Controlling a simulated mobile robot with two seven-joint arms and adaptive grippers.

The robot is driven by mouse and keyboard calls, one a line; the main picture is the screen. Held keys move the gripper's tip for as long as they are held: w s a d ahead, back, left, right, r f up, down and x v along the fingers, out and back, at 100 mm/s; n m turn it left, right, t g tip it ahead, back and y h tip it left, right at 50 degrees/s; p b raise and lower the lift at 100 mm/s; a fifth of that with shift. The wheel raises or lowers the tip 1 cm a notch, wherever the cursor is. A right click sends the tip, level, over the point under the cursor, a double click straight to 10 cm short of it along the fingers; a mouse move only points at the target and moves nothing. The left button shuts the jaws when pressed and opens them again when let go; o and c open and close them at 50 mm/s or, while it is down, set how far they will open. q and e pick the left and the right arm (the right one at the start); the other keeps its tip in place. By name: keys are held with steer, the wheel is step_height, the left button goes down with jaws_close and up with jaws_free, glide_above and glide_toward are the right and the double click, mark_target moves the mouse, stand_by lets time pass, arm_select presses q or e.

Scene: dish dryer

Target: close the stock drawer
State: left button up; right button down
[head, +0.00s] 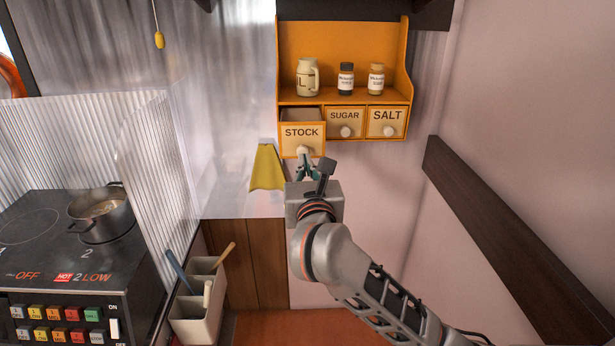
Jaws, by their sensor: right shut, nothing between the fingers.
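The stock drawer (302,139) is the left of the three drawers in the orange wall shelf (343,58). It stands pulled out, and its open top shows behind the front. Its pale knob is largely hidden by my right gripper (304,157). My right gripper is shut with nothing between its fingers, and its tips are at the lower part of the drawer front, by the knob. I cannot tell whether they touch it. My left gripper is not in view.
The sugar drawer (345,123) and salt drawer (387,122) sit shut. A stove with a pot (102,213) and a utensil holder (197,310) are lower left.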

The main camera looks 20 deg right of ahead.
mark_target(304, 149)
steer(key=shift+x, duration=0.95)
steer(key=x, duration=0.2)
steer(key=b+x, duration=0.1)
steer(key=x, duration=0.1)
steer(key=b+x, duration=0.1)
steer(key=x, duration=0.1)
steer(key=shift+w+d+f, duration=0.25)
steer(key=shift+w+f, duration=0.05)
steer(key=shift+f, duration=0.05)
steer(key=b+x, duration=0.1)
steer(key=x, duration=0.3)
steer(key=shift+w+d+r, duration=0.15)
steer(key=shift+w+d, duration=0.1)
steer(key=shift+w, duration=0.05)
steer(key=shift+w+d+r, duration=0.1)
steer(key=shift+w+r, duration=0.05)
steer(key=shift+r, duration=0.15)
